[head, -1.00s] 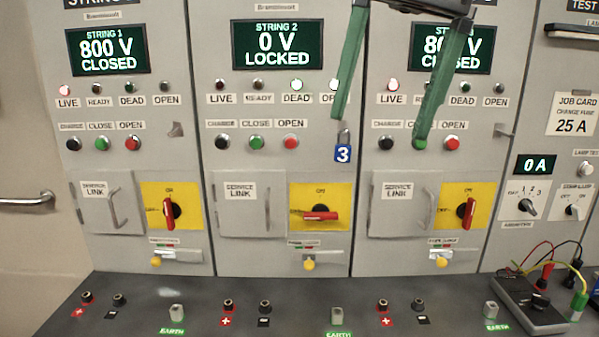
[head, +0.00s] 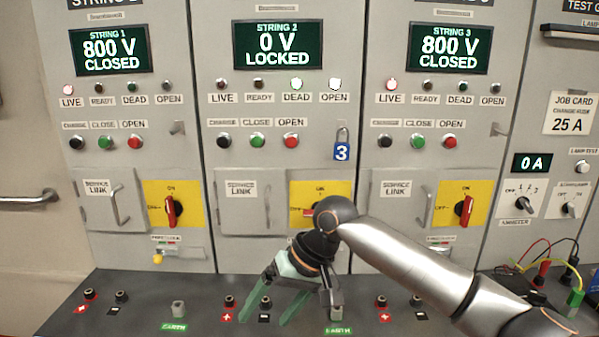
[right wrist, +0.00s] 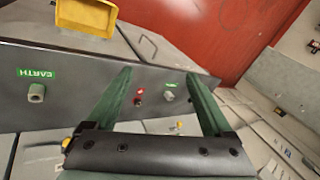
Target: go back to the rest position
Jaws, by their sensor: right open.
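My right gripper (head: 272,300) is low in front of the String 2 panel, over the dark shelf. Its green fingers are spread apart with nothing between them, and they also show in the right wrist view (right wrist: 160,92). The String 2 panel (head: 228,155) reads 0 V LOCKED, with the DEAD and OPEN lamps lit. A blue padlock marked 3 (head: 342,151) hangs on it. My right arm partly hides the String 2 red switch (head: 308,212). My left gripper is not in these views.
The String 1 panel (head: 60,155) and String 3 panel (head: 372,160) both read 800 V CLOSED. The dark shelf (head: 135,318) carries several terminals and EARTH posts (head: 178,308). A meter with leads (head: 545,285) is at the right. A door handle (head: 30,199) is at far left.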

